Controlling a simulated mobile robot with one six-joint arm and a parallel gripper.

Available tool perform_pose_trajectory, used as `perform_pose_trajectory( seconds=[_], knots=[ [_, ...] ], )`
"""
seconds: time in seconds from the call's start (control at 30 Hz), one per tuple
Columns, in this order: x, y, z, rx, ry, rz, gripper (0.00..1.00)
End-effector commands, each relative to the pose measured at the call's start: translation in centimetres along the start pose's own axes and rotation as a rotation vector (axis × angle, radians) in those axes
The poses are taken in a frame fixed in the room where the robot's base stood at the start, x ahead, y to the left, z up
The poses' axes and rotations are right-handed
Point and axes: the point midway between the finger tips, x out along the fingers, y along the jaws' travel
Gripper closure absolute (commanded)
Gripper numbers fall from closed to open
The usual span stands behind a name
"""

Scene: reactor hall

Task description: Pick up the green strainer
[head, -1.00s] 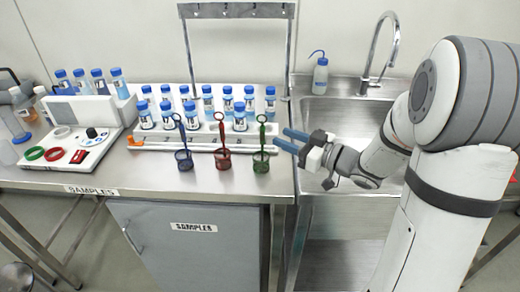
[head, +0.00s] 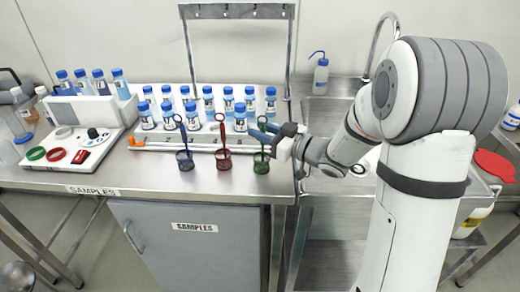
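The green strainer (head: 262,165) stands upright at the right end of a row of three on the steel bench, its handle rising from the basket. My gripper (head: 263,131) reaches in from the right at the height of this handle. The red strainer (head: 223,161) and the blue strainer (head: 185,161) stand to the left.
A rack (head: 150,142) of several blue-capped bottles stands close behind the strainers. A metal frame with hooks (head: 237,11) rises behind it. A white device (head: 62,158) is at left. A sink and a wash bottle (head: 320,75) are at right. The bench front is clear.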

Motion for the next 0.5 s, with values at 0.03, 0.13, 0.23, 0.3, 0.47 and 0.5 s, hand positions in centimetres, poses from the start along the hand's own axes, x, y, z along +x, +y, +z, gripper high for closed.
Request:
perform_pose_trajectory(
  seconds=[0.03,0.13,0.23,0.3,0.47,0.5],
  knots=[
    [-0.02,0.01,0.0,0.0,0.0,0.0,0.76],
    [-0.03,0.01,-0.01,0.0,0.0,0.0,0.84],
    [-0.04,0.02,0.0,0.0,0.0,0.001,0.92],
    [-0.05,0.03,-0.01,0.0,0.0,0.001,0.98],
    [-0.06,0.04,-0.01,0.0,0.0,0.001,1.0],
    [-0.06,0.05,-0.01,0.0,0.0,0.001,1.0]
  ],
)
